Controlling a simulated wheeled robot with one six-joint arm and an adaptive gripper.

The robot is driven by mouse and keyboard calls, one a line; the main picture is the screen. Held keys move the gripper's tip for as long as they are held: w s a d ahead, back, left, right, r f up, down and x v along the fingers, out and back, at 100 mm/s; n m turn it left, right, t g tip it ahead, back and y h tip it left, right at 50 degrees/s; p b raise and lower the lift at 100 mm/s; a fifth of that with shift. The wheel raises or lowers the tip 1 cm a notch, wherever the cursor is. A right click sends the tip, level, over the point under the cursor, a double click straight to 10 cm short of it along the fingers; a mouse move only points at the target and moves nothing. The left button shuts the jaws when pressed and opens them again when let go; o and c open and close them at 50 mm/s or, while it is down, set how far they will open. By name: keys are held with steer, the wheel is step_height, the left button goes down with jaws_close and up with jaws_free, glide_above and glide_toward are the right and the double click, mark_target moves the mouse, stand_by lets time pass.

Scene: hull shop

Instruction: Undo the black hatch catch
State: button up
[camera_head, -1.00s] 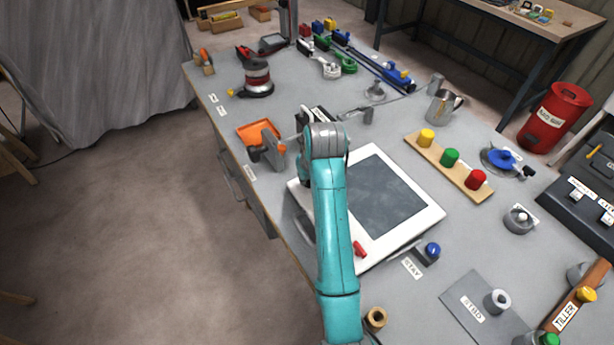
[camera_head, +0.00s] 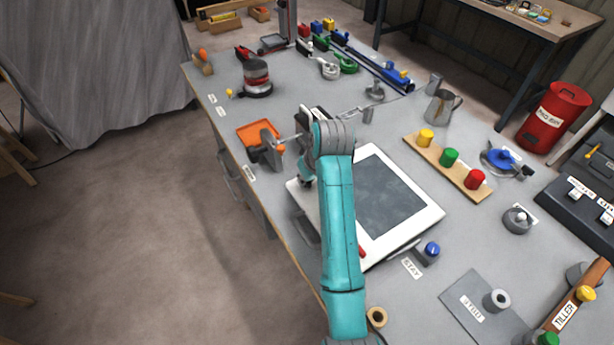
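The hatch (camera_head: 420,222) is a white frame with a dark grey pane, lying on the bench right of my arm. A red catch (camera_head: 362,252) shows partly at its near edge, beside my teal arm.
A board with yellow, green and red knobs (camera_head: 450,157) lies to the right. A blue knob labelled STAY (camera_head: 432,249) sits near the hatch's right corner.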

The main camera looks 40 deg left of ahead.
steer(key=shift+o, duration=0.7)
steer(key=v, duration=0.7)
steer(key=shift+d+r, duration=0.15)
steer(key=shift+r, duration=0.1)
